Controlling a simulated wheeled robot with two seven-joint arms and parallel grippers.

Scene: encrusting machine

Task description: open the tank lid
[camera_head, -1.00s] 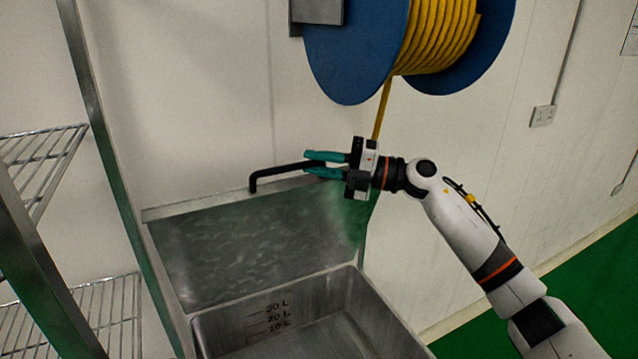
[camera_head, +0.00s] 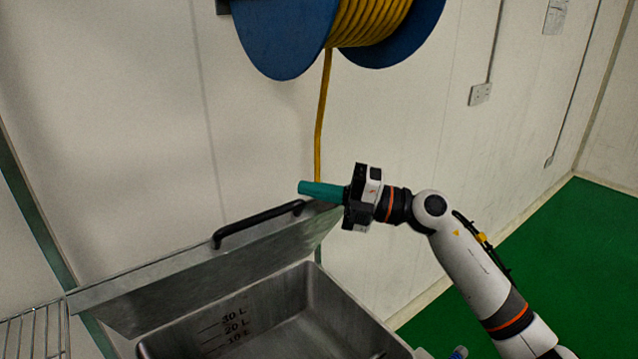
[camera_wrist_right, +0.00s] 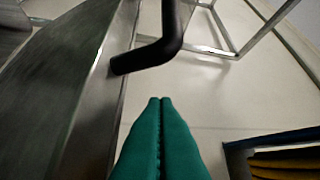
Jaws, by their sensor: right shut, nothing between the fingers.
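The tank lid (camera_head: 215,262) stands raised at a tilt above the back of the open metal tank (camera_head: 300,303). Its black bar handle (camera_head: 258,222) runs along its upper edge; in the right wrist view the handle (camera_wrist_right: 170,35) is just beyond the fingertips. My right gripper (camera_head: 302,188) has its teal fingers together, just above and beside the handle's right end. In the wrist view its fingers (camera_wrist_right: 160,102) meet with nothing between them, and a gap shows between their tips and the handle. My left gripper is out of view.
A blue reel (camera_head: 285,35) with yellow hose hangs on the wall above, its hose (camera_head: 321,120) dropping behind my right gripper. A wire shelf (camera_head: 35,335) stands at the lower left. Green floor (camera_head: 570,270) is clear at the right.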

